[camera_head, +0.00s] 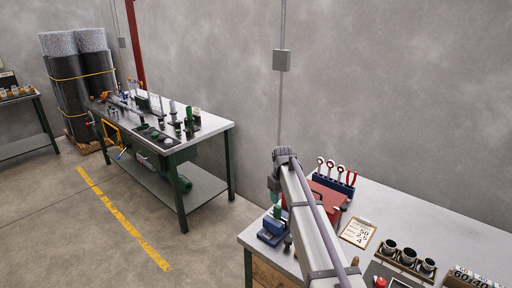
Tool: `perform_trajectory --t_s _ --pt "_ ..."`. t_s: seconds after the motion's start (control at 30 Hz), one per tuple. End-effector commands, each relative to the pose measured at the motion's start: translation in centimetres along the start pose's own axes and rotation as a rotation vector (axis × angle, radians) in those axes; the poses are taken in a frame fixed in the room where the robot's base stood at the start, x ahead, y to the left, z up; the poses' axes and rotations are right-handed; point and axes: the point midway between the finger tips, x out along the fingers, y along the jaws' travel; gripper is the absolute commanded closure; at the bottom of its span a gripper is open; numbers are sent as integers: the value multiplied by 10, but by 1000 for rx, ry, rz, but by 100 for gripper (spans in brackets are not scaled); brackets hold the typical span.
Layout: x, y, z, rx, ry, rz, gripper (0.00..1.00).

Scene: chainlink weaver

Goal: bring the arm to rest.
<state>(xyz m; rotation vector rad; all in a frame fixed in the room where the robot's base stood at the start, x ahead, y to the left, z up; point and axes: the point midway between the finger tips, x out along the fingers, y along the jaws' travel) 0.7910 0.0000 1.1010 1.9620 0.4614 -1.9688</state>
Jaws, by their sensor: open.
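My arm (318,225) rises from the lower right over the near workbench (420,206). Its grey upper joint (285,156) is the highest part. Beyond that joint a short teal part shows low on the left, above the bench's left end. I cannot make out any fingers, and the rest of the arm's far end is hidden behind the nearer link. Nothing is seen held.
A blue vise-like block (272,231) stands at the near bench's left end. Red-handled tools (340,172), a clipboard (358,233) and dark cups (408,257) are on this bench. Another workbench (205,122) stands left across open floor, with mesh rolls (80,80) behind.

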Motion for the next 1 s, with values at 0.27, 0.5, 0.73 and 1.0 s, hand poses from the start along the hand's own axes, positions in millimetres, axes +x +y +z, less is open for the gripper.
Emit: perform_trajectory --t_s 0.27,0.5,0.73,1.0 --pt "40 -119 240 441 0 1 49" --pt "60 -148 300 464 0 1 49" --pt "55 -146 296 463 0 1 49" --pt "55 -146 296 462 -1 1 49"
